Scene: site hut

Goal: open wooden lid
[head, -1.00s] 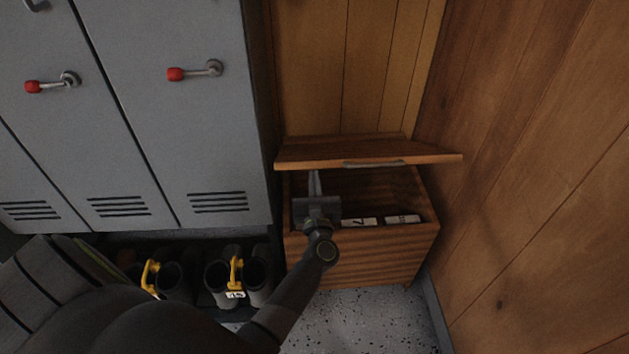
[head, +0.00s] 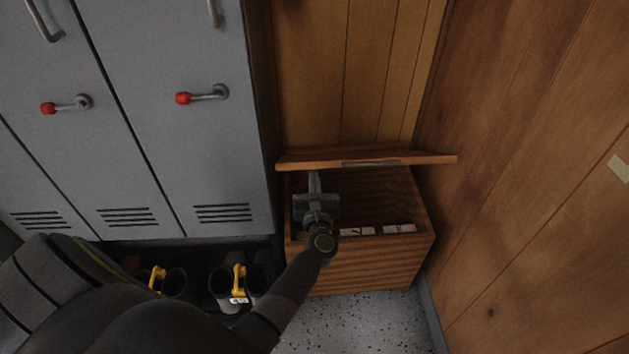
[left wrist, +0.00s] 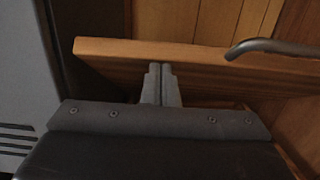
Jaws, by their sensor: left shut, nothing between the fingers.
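The wooden lid (head: 300,161) of a wooden box (head: 365,268) is raised. In the head view it shows nearly edge-on, with a metal handle (head: 370,163) on its front edge. The lid also fills the upper part of the left wrist view (left wrist: 200,55), with its handle (left wrist: 275,48) at the right. My left gripper (head: 314,174) is shut and empty. Its fingertips (left wrist: 160,70) are at the underside of the lid, left of the handle; I cannot tell whether they touch it. My right gripper is not in view.
White labelled items (head: 398,229) lie inside the box. Grey lockers (head: 150,150) with red-tipped handles stand to the left, with boots (head: 225,285) below. A wood-panelled wall (head: 530,180) is close on the right. Speckled floor (head: 365,320) is in front of the box.

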